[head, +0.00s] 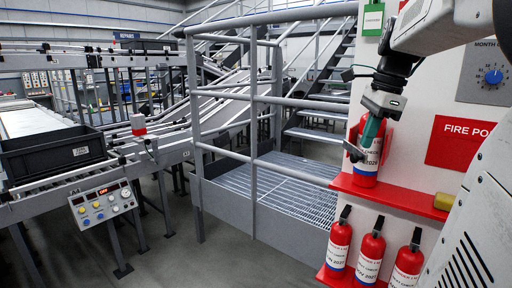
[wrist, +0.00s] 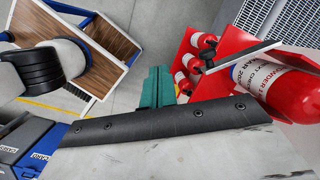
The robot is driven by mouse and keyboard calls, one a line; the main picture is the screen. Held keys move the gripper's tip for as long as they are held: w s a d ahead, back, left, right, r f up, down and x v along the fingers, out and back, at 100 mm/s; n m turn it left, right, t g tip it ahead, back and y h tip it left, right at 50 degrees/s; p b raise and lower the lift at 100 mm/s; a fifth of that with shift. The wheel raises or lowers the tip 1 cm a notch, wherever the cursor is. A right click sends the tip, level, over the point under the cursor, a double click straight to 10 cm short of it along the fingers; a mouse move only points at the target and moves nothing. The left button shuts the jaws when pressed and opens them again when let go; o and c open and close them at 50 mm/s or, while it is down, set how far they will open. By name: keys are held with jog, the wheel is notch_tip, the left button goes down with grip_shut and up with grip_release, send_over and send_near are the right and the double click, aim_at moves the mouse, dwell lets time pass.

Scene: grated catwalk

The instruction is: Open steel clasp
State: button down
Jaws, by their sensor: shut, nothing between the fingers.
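My gripper (head: 366,141) has teal fingers, shut and empty, pointing down in front of the upper red fire extinguisher (head: 366,178). The fingers also show in the wrist view (wrist: 158,80), partly behind the dark edge of my wrist. A flat grey metal lever with a dark end (wrist: 243,56), which looks like the steel clasp, lies across the extinguisher (wrist: 280,88) to the right of the fingers, apart from them in that picture. In the head view a small dark grey piece (head: 352,152) sits at the extinguisher's left side, close to the fingertips; whether they touch, I cannot tell.
The extinguisher stands on a red shelf (head: 398,199) with a brass cylinder (head: 443,201). Several extinguishers (head: 370,257) stand below. A red sign (head: 465,142) and a blue dial (head: 493,77) are right. Grey railing (head: 254,110) and a grated platform (head: 280,185) are left.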

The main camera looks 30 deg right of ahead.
jog(key=s+d+r+m, duration=0.2)
jog(key=d+m, duration=0.4)
jog(key=d, duration=0.2)
jog(key=w+a+f, duration=0.1)
jog(key=w+f, duration=0.4)
jog(key=f, duration=0.4)
jog(key=shift+w+a+t, duration=0.3)
jog(key=shift+w+a, duration=0.05)
jog(key=shift+a, duration=0.05)
